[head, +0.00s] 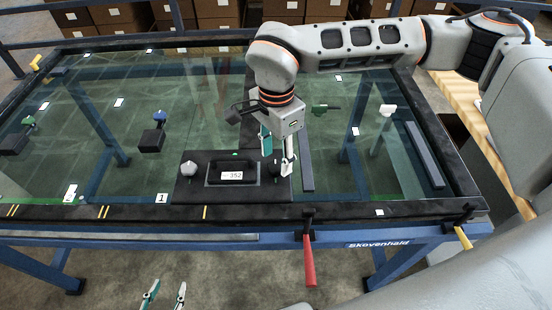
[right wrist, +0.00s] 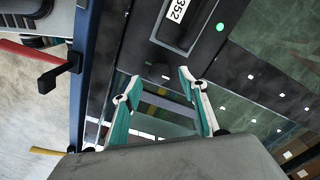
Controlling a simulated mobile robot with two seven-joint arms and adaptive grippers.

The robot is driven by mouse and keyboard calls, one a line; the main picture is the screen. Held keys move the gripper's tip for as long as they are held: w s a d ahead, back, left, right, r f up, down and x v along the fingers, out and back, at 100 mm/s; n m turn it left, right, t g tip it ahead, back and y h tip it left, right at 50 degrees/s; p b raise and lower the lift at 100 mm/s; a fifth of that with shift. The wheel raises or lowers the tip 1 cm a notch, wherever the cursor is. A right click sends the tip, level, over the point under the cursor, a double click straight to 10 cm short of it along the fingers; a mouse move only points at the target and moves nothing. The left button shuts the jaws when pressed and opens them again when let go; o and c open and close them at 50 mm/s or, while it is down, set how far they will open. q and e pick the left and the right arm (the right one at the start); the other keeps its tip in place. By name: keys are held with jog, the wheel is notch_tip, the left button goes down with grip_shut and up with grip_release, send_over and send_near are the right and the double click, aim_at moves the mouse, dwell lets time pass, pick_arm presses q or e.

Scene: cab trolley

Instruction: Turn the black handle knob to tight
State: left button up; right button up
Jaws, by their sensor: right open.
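A black plate (head: 215,195) lies on the front edge of the glass table, with a black recessed handle (head: 213,179) labelled 352 in its middle. A grey faceted knob (head: 188,169) stands on the plate's left side. In the right wrist view, a small dark round knob (right wrist: 158,71) shows on the plate beside the handle, just beyond my fingertips. My right gripper (head: 276,152) is open and empty over the plate's right end; its spread fingers also show in the right wrist view (right wrist: 160,82). My left gripper (head: 166,290) is open and empty at the bottom, away from the plate.
A red lever (head: 309,262) and a yellow lever (head: 463,237) hang at the blue frame's front. Dark suction pads (head: 152,138) and a green-handled piece (head: 322,109) sit on the glass. Cardboard boxes (head: 215,12) stand behind. The glass left of the plate has free room.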

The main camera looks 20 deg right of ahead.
jog(key=shift+f, duration=0.85)
jog(key=c, duration=1.1)
